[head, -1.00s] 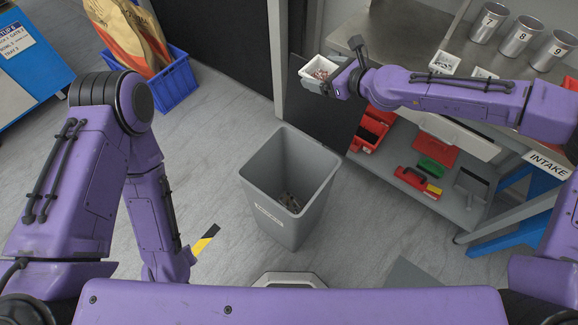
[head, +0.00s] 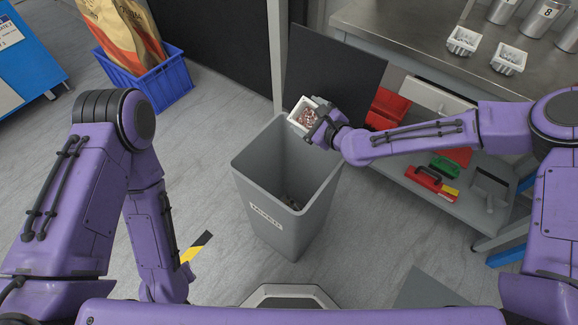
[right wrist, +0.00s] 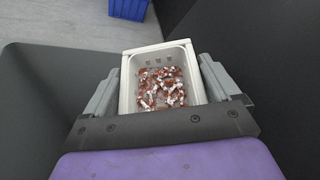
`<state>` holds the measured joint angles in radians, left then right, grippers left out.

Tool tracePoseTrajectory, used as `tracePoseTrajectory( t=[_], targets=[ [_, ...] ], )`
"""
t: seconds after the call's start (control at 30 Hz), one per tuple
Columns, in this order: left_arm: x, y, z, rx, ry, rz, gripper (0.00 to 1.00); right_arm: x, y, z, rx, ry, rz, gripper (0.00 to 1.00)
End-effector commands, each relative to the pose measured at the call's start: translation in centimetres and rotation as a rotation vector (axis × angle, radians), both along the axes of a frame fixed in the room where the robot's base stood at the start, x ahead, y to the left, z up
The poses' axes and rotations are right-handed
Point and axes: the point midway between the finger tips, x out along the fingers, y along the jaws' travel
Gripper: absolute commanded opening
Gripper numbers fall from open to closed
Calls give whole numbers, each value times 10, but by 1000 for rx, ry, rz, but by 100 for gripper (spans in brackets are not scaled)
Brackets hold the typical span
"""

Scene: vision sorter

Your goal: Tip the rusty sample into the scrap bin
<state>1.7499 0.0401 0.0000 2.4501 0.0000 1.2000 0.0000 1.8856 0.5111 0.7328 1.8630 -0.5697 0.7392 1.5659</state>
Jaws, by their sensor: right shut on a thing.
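A small white tray (head: 302,115) holds the rusty sample (head: 309,117), reddish-brown bits mixed with white ones. My right gripper (head: 318,124) is shut on this tray and holds it about level above the far right rim of the grey bin (head: 268,225). In the right wrist view the tray (right wrist: 126,85) sits between the two fingers, with the rusty bits (right wrist: 160,90) spread over its floor. The bin stands open on the floor with a few dark pieces at the bottom; its front label seems to read MIXED. My left gripper is out of the picture.
A steel bench (head: 420,35) at the right carries two white trays (head: 463,41) and several metal cups (head: 534,18). A dark panel (head: 335,70) stands behind my right gripper. A blue crate (head: 150,85) with a sack is at the back left.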

Motion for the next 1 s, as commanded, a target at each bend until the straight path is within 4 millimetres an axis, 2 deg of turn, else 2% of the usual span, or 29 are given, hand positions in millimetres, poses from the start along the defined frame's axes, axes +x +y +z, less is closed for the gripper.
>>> tracePoseTrajectory(
  t=[0.03,0.1,0.2,0.33,0.4,1.0],
  targets=[
    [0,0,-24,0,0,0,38,-2,2,-28,-13,-11,1,54],
    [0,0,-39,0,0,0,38,-4,4,-50,-30,-30,2,54],
    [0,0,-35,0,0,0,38,-5,4,-48,-39,-45,1,54],
    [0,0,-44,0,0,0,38,-6,6,-61,-52,-58,1,54],
    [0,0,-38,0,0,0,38,-6,5,-53,-56,-66,-2,54],
    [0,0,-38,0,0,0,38,-10,9,-53,-112,-124,2,54]
  ],
)
